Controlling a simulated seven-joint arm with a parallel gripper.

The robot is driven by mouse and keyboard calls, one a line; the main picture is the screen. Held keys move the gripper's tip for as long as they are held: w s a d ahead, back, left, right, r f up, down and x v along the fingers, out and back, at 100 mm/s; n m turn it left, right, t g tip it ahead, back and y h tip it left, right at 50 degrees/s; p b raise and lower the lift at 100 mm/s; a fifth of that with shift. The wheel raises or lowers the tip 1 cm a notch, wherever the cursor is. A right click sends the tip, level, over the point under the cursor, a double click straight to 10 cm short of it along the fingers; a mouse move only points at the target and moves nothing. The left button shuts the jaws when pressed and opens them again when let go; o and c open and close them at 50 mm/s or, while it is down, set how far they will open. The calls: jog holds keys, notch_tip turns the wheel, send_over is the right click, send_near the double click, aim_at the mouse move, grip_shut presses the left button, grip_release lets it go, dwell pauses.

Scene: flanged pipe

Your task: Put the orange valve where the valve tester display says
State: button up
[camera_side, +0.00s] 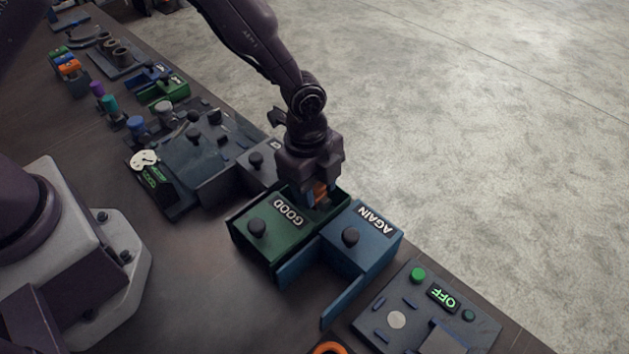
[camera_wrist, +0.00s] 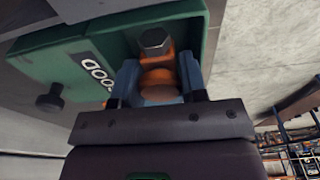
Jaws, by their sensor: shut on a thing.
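My gripper (camera_side: 319,194) is shut on the orange valve (camera_side: 321,188), with its fingers down at the far, open part of the green GOOD box (camera_side: 262,250). In the wrist view the valve (camera_wrist: 160,85) sits between the blue finger pads (camera_wrist: 160,90), with a grey hex head at its end. The GOOD box (camera_wrist: 60,62) is right beside it there. I cannot tell whether the valve touches the box floor. A small display (camera_side: 443,295) on a dark panel reads OFF. Another display (camera_side: 155,177) shows green text too small to read.
The blue AGAIN box (camera_side: 365,238) adjoins the green box on the right. A dark fixture plate (camera_side: 210,150) lies to the left. Farther left are smaller bins (camera_side: 163,90) and several coloured parts (camera_side: 66,64). An orange ring (camera_side: 328,348) shows at the bottom edge.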

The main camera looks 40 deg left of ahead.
jog(key=shift+f, duration=1.4)
dwell(0.4)
jog(key=o, duration=1.1)
jog(key=shift+w, duration=0.1)
jog(key=shift+c, duration=0.2)
jog(key=shift+w+r, duration=0.1)
jog(key=shift+w+r, duration=0.1)
jog(key=shift+r, duration=0.8)
jog(key=shift+o, duration=1.1)
jog(key=shift+r, duration=1.35)
jog(key=shift+s+r, duration=0.2)
jog(key=shift+r, duration=1)
